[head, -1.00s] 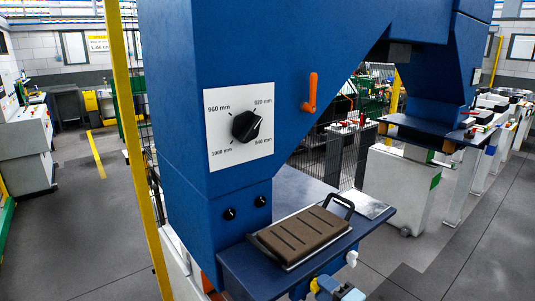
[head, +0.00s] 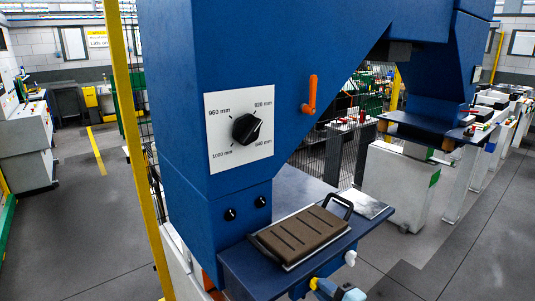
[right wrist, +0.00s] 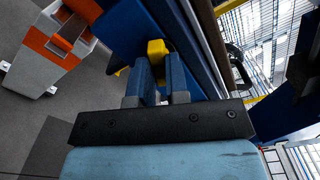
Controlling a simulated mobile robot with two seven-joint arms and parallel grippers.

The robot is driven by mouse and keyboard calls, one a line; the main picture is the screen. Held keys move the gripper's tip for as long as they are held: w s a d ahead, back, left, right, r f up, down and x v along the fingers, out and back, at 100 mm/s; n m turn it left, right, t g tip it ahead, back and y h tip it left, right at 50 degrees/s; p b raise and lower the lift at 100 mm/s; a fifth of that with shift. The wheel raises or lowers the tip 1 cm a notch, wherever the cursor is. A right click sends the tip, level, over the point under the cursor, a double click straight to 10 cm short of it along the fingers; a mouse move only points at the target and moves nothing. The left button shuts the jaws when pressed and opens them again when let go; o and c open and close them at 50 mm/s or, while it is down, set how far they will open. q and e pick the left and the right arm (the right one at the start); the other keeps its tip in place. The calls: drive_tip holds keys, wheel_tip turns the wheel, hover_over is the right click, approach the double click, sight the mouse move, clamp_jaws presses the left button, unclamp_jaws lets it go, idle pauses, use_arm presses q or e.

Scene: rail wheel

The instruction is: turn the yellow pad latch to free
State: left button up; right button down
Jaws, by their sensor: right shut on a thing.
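The yellow pad latch (head: 315,283) shows at the bottom of the head view, under the front edge of the blue shelf (head: 232,272). In the right wrist view the yellow latch (right wrist: 156,50) stands upright between the tips of two blue fingers. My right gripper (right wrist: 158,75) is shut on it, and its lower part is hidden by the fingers. In the head view only part of this gripper (head: 322,288) shows, at the bottom edge. A brown slotted pad (head: 302,234) with a black handle lies on the shelf. My left gripper is in neither view.
A large blue machine body (head: 210,60) rises behind the shelf, with a black dial (head: 246,128) and an orange lever (head: 309,95). A white knob (head: 350,258) sits at the shelf's front edge.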

drive_tip(key=shift+m+p, duration=1.25)
drive_tip(key=shift+m, duration=1.05)
